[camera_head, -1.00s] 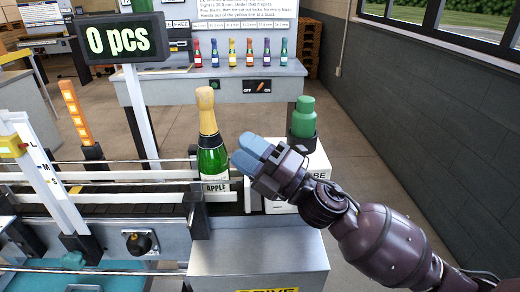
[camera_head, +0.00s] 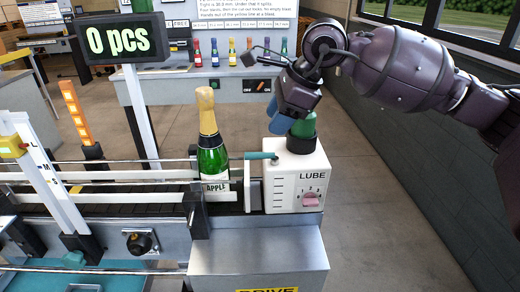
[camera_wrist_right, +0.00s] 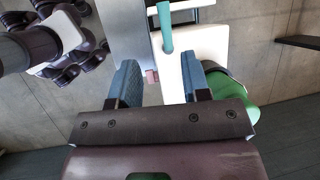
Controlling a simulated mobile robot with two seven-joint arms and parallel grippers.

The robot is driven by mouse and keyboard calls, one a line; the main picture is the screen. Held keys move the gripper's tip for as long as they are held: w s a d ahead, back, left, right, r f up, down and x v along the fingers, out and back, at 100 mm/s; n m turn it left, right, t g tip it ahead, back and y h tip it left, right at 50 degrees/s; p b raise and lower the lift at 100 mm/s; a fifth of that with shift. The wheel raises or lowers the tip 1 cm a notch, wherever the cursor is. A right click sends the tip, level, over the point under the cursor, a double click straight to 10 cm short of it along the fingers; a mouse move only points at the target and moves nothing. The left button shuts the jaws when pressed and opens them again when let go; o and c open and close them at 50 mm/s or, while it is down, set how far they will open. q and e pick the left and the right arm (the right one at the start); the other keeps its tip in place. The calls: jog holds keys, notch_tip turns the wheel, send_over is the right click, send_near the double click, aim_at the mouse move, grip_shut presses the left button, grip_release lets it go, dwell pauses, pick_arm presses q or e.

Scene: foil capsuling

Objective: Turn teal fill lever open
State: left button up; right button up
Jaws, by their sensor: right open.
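The teal lever (camera_head: 261,156) sticks out to the left from the top of the white LUBE box (camera_head: 296,180). It lies roughly level in the head view. My right gripper (camera_head: 281,123) hangs above and behind the box, blue fingers pointing down, close to the green bottle (camera_head: 303,127) on it. In the right wrist view my right gripper (camera_wrist_right: 158,75) is open and empty, with the teal lever (camera_wrist_right: 166,28) beyond the fingertips and apart from them. The green bottle (camera_wrist_right: 240,95) is beside the right-hand finger. My left gripper is not in view.
A champagne bottle (camera_head: 211,150) stands upright on the conveyor, left of the lever. The LUBE box has a pink knob (camera_head: 310,198) on its front. A metal DRIVE housing (camera_head: 258,258) is below. Behind is a bench with several coloured small bottles and an OFF/ON switch (camera_head: 257,86).

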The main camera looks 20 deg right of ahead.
aim_at(258, 154)
jog(key=x, duration=0.7)
jog(key=d+x, duration=0.1)
jog(key=x, duration=0.2)
jog(key=shift+w+a+f+p, duration=0.15)
jog(key=shift+w+f+p, duration=0.1)
jog(key=shift+p, duration=0.15)
grip_shut()
